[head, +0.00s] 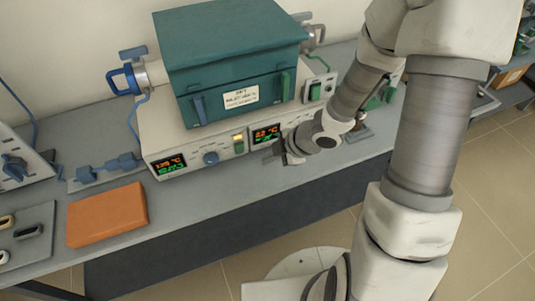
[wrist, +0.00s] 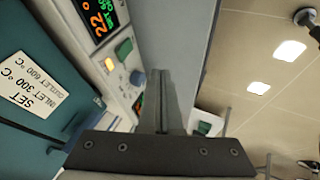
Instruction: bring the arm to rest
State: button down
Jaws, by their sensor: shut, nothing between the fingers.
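My gripper (head: 272,156) is shut and empty, its fingers pointing left just in front of the furnace's cream control panel, near the right-hand display. The wrist view shows its fingers (wrist: 163,90) closed together. My arm reaches in from the right side of the head view, bent at the elbow. The furnace is a teal box (head: 225,58) on a cream base (head: 195,130) with two lit displays, a blue knob and a lit switch. Its card (wrist: 30,85), inverted in the wrist view, reads "SET INLET 300 °C OUTLET 600 °C".
The furnace stands on a grey bench (head: 190,195). An orange block (head: 107,214) lies at the front left, beside a grey panel (head: 30,236) with oval fittings. Blue-handled fittings (head: 124,80) stick out on the furnace's left. Tiled floor (head: 480,200) shows at the right.

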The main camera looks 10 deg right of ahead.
jog(key=w+d+r+m+t+h, duration=0.1)
jog(key=d+r+m+t+h, duration=0.1)
jog(key=d+r+m+h, duration=0.45)
jog(key=d+r+m+t+h, duration=0.1)
jog(key=d+r+m, duration=0.2)
jog(key=d+r, duration=0.5)
jog(key=s+a+r+m+y, duration=0.1)
jog(key=s+a+r+m, duration=0.2)
jog(key=s+r+m, duration=0.2)
jog(key=s+a+r+m+g, duration=0.1)
jog(key=s+a+r+m, duration=0.2)
jog(key=s+r+m, duration=0.2)
jog(key=s+r+p, duration=0.1)
jog(key=s+r, duration=0.2)
jog(key=s, duration=0.3)
jog(key=shift+a+y, duration=0.15)
jog(key=shift+y, duration=0.2)
jog(key=shift+m, duration=0.35)
